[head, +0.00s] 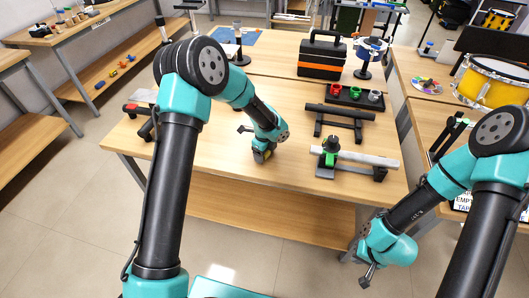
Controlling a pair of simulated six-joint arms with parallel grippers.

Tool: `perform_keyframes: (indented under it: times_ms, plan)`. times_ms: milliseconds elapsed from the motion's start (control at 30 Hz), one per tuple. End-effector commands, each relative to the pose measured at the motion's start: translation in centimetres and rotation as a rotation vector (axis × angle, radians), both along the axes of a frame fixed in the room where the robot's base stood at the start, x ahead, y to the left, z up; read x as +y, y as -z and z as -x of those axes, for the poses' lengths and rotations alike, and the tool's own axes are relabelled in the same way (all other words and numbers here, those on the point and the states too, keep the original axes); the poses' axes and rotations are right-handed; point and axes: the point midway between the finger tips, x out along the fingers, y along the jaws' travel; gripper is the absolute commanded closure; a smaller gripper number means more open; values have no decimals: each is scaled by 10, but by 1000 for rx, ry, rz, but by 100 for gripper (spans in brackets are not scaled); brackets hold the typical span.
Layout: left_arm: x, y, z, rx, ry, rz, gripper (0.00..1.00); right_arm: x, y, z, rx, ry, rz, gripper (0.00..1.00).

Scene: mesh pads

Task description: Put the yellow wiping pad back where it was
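A small yellow patch, which looks like the yellow wiping pad (258,157), shows at the tip of my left gripper (263,150), low over the middle of the wooden table. The gripper hides most of the pad. I cannot tell whether the fingers are shut on it or whether it touches the table. My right gripper (369,274) hangs in front of the table's front right edge, away from the pad, with nothing visible in it. Its fingers are too small to judge.
A grey bar on a black stand with a green-topped part (331,146) lies right of my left gripper. Behind are a black bar on a stand (340,112), a tray of coloured cups (355,97) and a toolbox (321,56). The table's front left (215,165) is clear.

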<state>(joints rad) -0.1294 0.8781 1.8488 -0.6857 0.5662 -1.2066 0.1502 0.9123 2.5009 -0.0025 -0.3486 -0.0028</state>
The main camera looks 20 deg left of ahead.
Motion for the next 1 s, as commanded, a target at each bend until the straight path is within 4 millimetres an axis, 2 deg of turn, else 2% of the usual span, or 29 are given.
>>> perform_keyframes:
  times_ms: [267,467,1000]
  plan:
    - [0,-2,0,-1,0,0,28,0,0,0,0,0,0,100]
    - [0,-17,-1,-2,0,0,28,0,0,0,0,0,0,100]
    - [0,-109,0,-2,-1,1,28,0,0,0,0,0,0,100]
